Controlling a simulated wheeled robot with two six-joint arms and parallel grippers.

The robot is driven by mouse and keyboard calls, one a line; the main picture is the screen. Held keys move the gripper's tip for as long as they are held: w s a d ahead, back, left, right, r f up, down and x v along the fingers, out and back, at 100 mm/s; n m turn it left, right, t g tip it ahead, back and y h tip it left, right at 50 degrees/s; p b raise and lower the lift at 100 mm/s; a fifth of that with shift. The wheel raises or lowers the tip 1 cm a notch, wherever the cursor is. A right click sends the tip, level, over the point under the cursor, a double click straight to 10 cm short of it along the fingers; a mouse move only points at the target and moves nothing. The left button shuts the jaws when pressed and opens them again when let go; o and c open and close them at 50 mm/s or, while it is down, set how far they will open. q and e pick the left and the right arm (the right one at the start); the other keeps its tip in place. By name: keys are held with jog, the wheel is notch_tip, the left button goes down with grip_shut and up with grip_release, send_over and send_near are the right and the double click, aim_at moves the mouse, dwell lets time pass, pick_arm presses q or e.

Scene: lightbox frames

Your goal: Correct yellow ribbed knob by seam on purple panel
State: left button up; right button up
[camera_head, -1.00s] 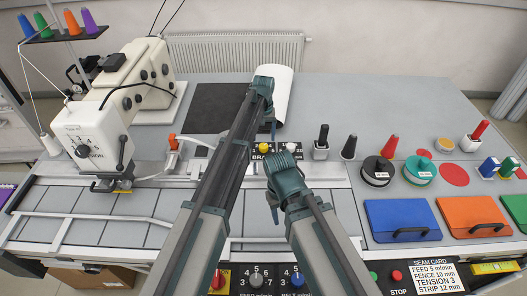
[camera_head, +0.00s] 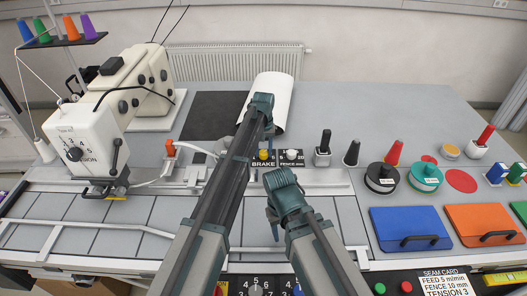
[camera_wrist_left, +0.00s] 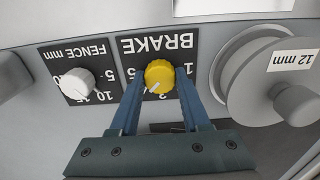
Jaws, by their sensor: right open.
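The yellow ribbed knob (camera_head: 263,155) sits on a small black panel labelled BRAKE (camera_head: 263,164); I see no purple panel. In the left wrist view the knob (camera_wrist_left: 159,75) appears upside down with its panel (camera_wrist_left: 130,62), its white mark toward the lower left. My left gripper (camera_head: 267,130) is over the panel. Its fingers (camera_wrist_left: 159,90) show on either side of the knob, with small gaps visible, so it looks open and not clamped. My right gripper (camera_head: 272,205) is open and empty, lower, over the front of the table.
A white knob on the FENCE mm panel (camera_wrist_left: 77,83) is close beside the BRAKE panel. A 12 mm spool (camera_wrist_left: 265,80) stands on the other side. The sewing machine (camera_head: 95,140) is left. A seam card (camera_head: 445,284) is front right.

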pick_arm(q)
grip_shut()
jog(key=shift+m, duration=0.3)
jog(key=m, duration=0.3)
jog(key=shift+m, duration=2.6)
jog(key=o, duration=0.9)
grip_release()
jog(key=shift+c, duration=0.2)
